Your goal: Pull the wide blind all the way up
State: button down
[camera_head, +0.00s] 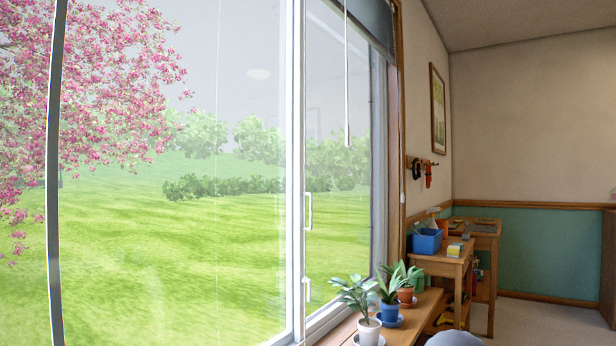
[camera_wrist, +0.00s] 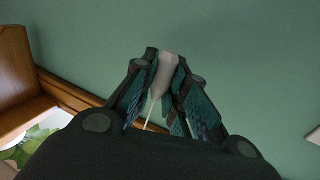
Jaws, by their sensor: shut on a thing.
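In the wrist view my gripper (camera_wrist: 168,62) is shut on a pale tapered cord pull (camera_wrist: 167,72), with a thin light cord (camera_wrist: 150,110) running from it. My gripper does not show clearly in the head view. In the head view a dark grey blind (camera_head: 372,20) covers the top of the narrower right window pane. A thin white wand (camera_head: 347,90) hangs in front of that pane. A very thin pale line, perhaps a cord, hangs before the wide left pane (camera_head: 150,230). No blind fabric shows over the wide pane; its top lies outside the picture.
Several potted plants (camera_head: 357,296) stand on the wooden sill bench (camera_head: 402,331) under the window. A wooden desk (camera_head: 440,262) with a blue bin (camera_head: 427,241) stands beyond. In the wrist view a green wall (camera_wrist: 260,70) fills the background, with wooden trim (camera_wrist: 65,92) at left.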

notch_tip(320, 180, down, 6)
jog(key=b, duration=0.3)
jog(key=shift+f, duration=0.15)
jog(key=c, duration=1.3)
grip_release()
jog(key=p+v, duration=0.2)
jog(key=v, duration=0.3)
